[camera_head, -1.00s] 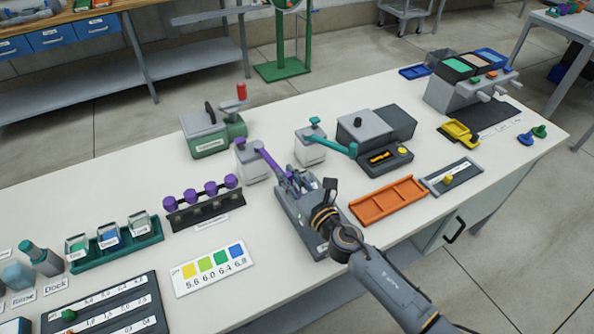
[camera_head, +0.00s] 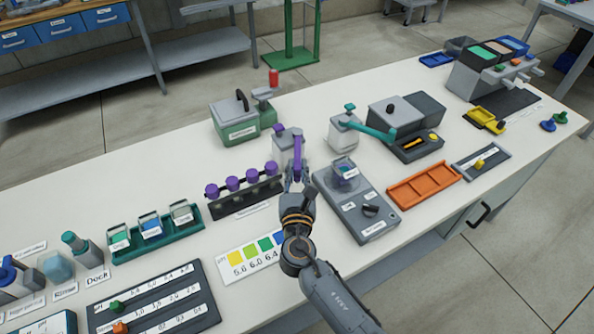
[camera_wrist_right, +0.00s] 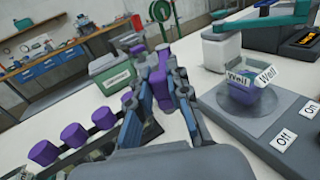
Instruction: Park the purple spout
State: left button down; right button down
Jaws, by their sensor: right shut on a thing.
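The purple spout (camera_head: 297,158) sits on a light grey dispenser (camera_head: 283,150) near the middle of the bench. It points toward the front edge, over bare bench left of the grey plate device (camera_head: 352,208). My right gripper (camera_head: 296,180) is shut on the spout; in the right wrist view the purple spout (camera_wrist_right: 160,82) shows between the fingers (camera_wrist_right: 166,88). A small clear cup labelled Well (camera_head: 345,172) stands on the plate device, clear of the spout. My left gripper is not in view.
A second dispenser (camera_head: 343,135) with a teal spout (camera_head: 372,131) stands to the right. A rack of purple-capped vials (camera_head: 240,198) is close on the left. A green box (camera_head: 235,122) stands behind, and an orange tray (camera_head: 423,186) lies to the right.

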dwell(0.4)
jog(key=c, duration=1.2)
grip_release()
jog(key=s, duration=0.8)
jog(key=s+d, duration=0.1)
jog(key=s, duration=0.3)
